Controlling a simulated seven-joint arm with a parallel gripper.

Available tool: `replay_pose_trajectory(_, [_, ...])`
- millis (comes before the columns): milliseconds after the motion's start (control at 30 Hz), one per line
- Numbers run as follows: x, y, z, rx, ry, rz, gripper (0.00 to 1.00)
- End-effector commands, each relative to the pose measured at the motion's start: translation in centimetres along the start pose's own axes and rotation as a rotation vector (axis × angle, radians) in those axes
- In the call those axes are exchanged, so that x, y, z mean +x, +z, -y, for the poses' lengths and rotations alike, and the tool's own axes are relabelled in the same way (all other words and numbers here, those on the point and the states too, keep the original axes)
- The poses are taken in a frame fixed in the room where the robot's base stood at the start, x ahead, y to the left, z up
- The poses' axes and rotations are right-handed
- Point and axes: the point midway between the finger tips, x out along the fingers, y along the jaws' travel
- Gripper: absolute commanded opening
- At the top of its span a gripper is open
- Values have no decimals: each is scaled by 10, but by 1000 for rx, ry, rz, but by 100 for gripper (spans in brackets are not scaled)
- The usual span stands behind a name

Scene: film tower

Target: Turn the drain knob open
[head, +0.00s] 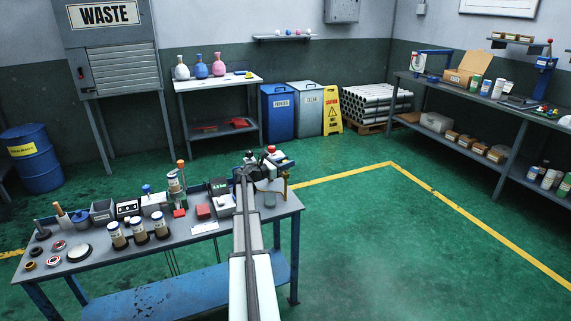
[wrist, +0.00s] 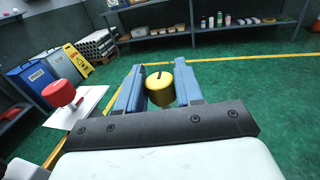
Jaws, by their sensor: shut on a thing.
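A round yellow knob (wrist: 160,90) with a dark mark on its top sits between the two blue fingers of my gripper (wrist: 159,78) in the wrist view. The fingers are shut on it, one on each side. A red knob (wrist: 59,93) stands on a white plate (wrist: 90,107) to the left, apart from my gripper. In the head view, my gripper (head: 246,166) is at the far right end of the workbench, and the red knob (head: 271,149) shows just beyond it. No label shows which knob is the drain knob.
The workbench (head: 95,262) holds several jars (head: 138,230), small devices and round lids left of my arm. Blue and grey bins (head: 278,115) and a yellow sign (head: 332,110) stand behind. The green floor at right is free.

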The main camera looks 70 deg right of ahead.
Motion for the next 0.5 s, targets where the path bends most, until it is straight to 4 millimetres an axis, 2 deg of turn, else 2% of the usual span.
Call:
replay_pose_trajectory(200, [1,0,-1,0,-77,2,6])
replay_pose_trajectory(500, [0,0,0,0,-85,2,6])
